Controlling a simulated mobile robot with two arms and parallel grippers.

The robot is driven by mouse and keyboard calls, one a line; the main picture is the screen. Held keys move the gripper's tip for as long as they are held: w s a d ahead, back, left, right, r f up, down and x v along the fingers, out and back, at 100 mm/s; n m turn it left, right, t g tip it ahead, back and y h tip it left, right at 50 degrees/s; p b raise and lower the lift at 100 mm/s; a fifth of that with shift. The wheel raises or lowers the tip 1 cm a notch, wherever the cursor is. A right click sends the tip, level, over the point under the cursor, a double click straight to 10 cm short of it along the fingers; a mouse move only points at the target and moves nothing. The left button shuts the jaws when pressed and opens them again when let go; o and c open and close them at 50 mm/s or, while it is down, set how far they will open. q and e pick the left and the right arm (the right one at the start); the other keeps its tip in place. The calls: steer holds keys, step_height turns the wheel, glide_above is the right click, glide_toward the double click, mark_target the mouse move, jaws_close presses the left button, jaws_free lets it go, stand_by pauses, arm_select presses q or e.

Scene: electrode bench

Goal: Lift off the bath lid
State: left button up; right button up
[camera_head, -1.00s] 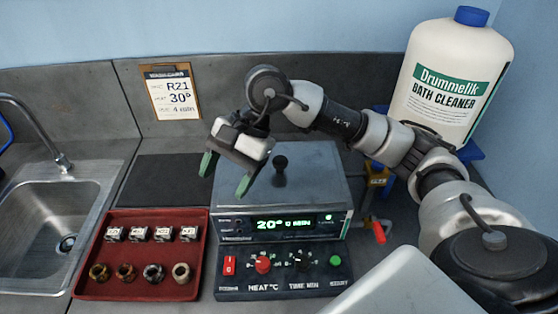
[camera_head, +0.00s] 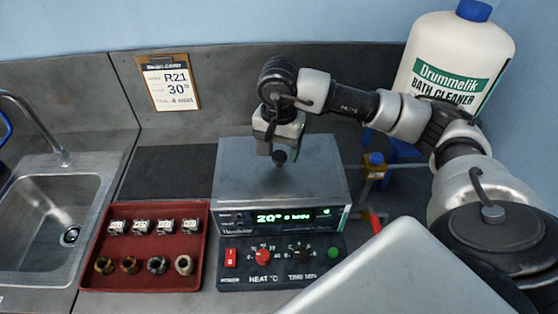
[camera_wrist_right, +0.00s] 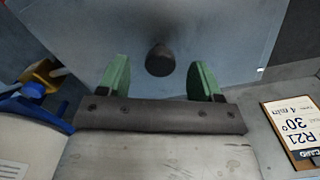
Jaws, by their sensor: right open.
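The bath lid (camera_head: 318,180) is a flat grey metal cover on top of the bath, whose green display (camera_head: 283,217) faces front. Its dark round knob (camera_head: 279,157) stands up from the lid. My right gripper (camera_head: 277,150) is above the lid, pointing down at the knob. In the right wrist view its green fingers (camera_wrist_right: 159,80) are apart, with the knob (camera_wrist_right: 160,60) between them but a little beyond the tips' line; I cannot tell whether they touch it. My left gripper is not in view.
A red tray (camera_head: 143,271) with several small parts lies left of the bath. A sink (camera_head: 45,225) is farther left. A dark mat (camera_head: 170,173) lies clear behind the tray. A large cleaner bottle (camera_head: 455,65) stands at the back right. A card (camera_head: 171,83) leans on the back wall.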

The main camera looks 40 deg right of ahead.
steer(key=shift+d+f+p, duration=0.1)
steer(key=shift+f+p, duration=0.2)
steer(key=shift+f, duration=1.1)
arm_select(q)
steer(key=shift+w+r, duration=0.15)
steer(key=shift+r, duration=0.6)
arm_select(e)
steer(key=shift+w+r, duration=0.1)
steer(key=shift+w, duration=0.05)
jaws_close()
steer(key=shift+r+b, duration=0.4)
steer(key=shift+r, duration=0.05)
steer(key=r+b, duration=0.1)
steer(key=s+r+b, duration=0.1)
steer(key=r, duration=0.1)
steer(key=shift+s+r, duration=0.1)
steer(key=shift+r, duration=0.15)
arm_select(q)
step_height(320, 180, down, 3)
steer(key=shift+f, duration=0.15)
arm_select(e)
steer(key=s+r, duration=1)
steer(key=shift+s, duration=0.3)
